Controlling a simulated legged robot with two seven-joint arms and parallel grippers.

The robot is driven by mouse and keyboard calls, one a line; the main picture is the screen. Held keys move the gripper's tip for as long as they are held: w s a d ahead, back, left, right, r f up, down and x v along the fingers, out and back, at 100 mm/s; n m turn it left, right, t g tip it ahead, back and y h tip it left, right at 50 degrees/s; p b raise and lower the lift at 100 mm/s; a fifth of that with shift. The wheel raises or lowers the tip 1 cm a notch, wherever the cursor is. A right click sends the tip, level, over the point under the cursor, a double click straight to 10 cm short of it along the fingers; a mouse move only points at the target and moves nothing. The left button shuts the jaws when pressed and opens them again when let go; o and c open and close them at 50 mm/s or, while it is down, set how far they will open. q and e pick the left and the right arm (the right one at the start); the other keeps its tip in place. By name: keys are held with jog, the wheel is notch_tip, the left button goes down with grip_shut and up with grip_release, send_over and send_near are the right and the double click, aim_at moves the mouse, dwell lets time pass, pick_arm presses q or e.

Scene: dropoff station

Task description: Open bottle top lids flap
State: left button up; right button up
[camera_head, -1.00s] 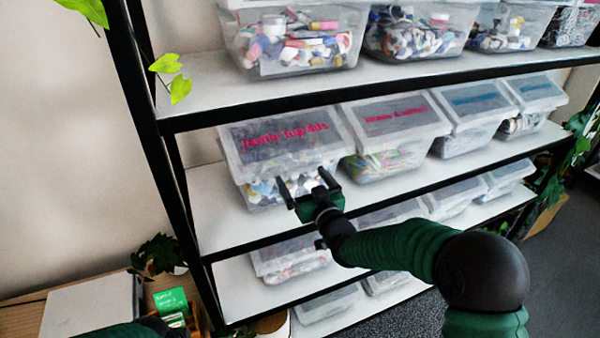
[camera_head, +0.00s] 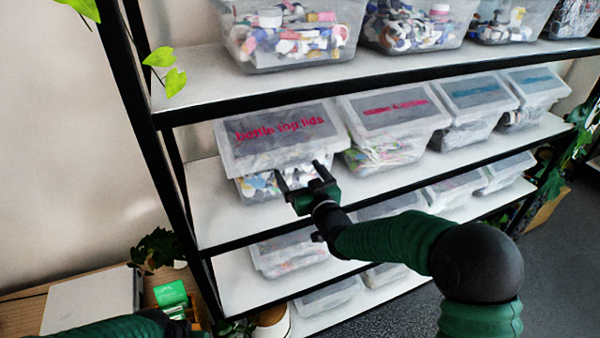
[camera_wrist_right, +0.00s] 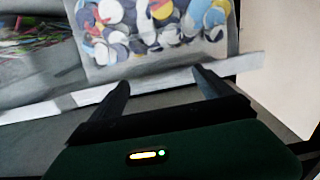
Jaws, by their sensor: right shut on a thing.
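The bottle top lids bin (camera_head: 262,188) is a clear box of mixed bottle tops at the left end of the middle shelf. Its flap (camera_head: 278,152), with pink lettering, slopes down over the front and looks closed or nearly so. My right gripper (camera_head: 299,172) is in front of the bin, near the flap's lower edge. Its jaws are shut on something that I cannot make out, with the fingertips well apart. In the right wrist view, the bin's clear front (camera_wrist_right: 155,50) and bottle tops show beyond the fingers. My left gripper is out of view.
More lidded bins (camera_head: 395,130) stand close to the right on the middle shelf (camera_head: 225,222). A black upright (camera_head: 150,130) and leaves (camera_head: 172,85) are to the left.

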jog(key=shift+d+r+p, duration=0.2)
jog(key=shift+r+p, duration=0.2)
jog(key=shift+r, duration=0.15)
notch_tip(320, 180, up, 13)
jog(key=s+g+p, duration=0.1)
jog(key=p, duration=0.1)
jog(key=shift+s+f, duration=0.15)
jog(key=shift+s, duration=0.1)
jog(key=shift+d, duration=0.1)
